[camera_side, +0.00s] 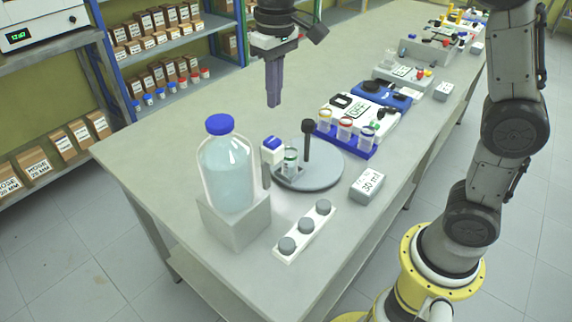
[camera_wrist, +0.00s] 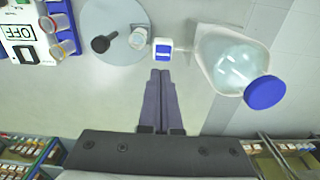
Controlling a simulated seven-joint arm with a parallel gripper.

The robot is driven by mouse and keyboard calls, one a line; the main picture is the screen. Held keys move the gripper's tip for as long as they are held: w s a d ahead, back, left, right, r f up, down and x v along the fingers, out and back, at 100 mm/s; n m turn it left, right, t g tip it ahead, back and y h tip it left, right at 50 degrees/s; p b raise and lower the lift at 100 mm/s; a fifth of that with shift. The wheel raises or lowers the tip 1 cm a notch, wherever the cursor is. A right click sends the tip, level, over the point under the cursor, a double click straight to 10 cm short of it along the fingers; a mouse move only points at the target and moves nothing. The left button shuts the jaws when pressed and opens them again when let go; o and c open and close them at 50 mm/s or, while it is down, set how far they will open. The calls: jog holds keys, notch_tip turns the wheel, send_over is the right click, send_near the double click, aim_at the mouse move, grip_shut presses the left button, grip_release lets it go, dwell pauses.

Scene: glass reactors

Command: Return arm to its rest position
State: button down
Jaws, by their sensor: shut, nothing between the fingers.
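My gripper (camera_side: 273,104) hangs above the far side of the workbench, pointing down. Its two purple fingers are closed together with nothing between them, as the wrist view also shows (camera_wrist: 161,73). It is clear of everything and sits above and behind the round grey plate (camera_side: 322,177). My arm rises at the right of the side view from a yellow base and comes back in at the top, with its middle out of the frame.
A large blue-capped bottle (camera_side: 228,165) stands in a grey block at the near left. A dark post (camera_side: 307,140) and a small vial (camera_side: 290,162) stand on the plate. A blue rack (camera_side: 343,141) of vials is to the right. The bench's left far part is bare.

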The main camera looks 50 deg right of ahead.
jog(key=s+d+r+t, duration=0.2)
jog(key=s, duration=0.5)
jog(key=s+d+r+t, duration=0.1)
jog(key=s+d+r, duration=0.2)
jog(key=s, duration=0.4)
jog(key=s+f+t, duration=0.2)
jog(key=s+f, duration=0.6)
jog(key=shift+s+d+f, duration=0.3)
jog(key=shift+s+d, duration=0.1)
jog(key=shift+d, duration=0.05)
